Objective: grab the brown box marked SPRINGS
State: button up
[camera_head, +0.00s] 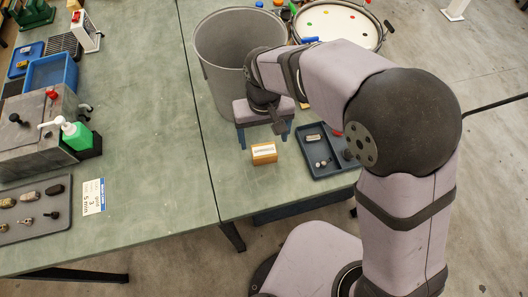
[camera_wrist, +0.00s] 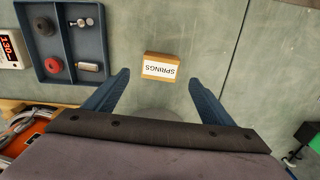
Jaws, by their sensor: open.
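The brown box marked SPRINGS (camera_head: 264,154) sits on the green bench top, near the front edge in the head view. In the wrist view the box (camera_wrist: 160,67) lies ahead of my gripper, its white label upside down and readable. My gripper (camera_wrist: 160,80) is open and empty, with one blue finger on each side of the box's line. The box is apart from both fingers, slightly beyond their tips. In the head view my gripper (camera_head: 264,143) hangs just behind the box.
A dark blue divided tray (camera_head: 322,170) with small parts stands close to the box on the right. A large grey drum (camera_head: 215,75) stands behind my gripper. The bench top left of the box is clear. A seam (camera_wrist: 236,50) crosses the bench there.

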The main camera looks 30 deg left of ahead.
aim_at(264, 150)
jog(key=shift+f+p, duration=0.35)
jog(key=shift+f, duration=0.75)
jog(key=shift+d+f+p, duration=0.15)
jog(key=shift+f+p, duration=0.25)
jog(key=shift+f, duration=0.05)
jog(key=shift+s+f+p, duration=0.1)
jog(key=shift+f+p, duration=0.65)
jog(key=shift+f, duration=1.35)
jog(key=c, duration=1.2)
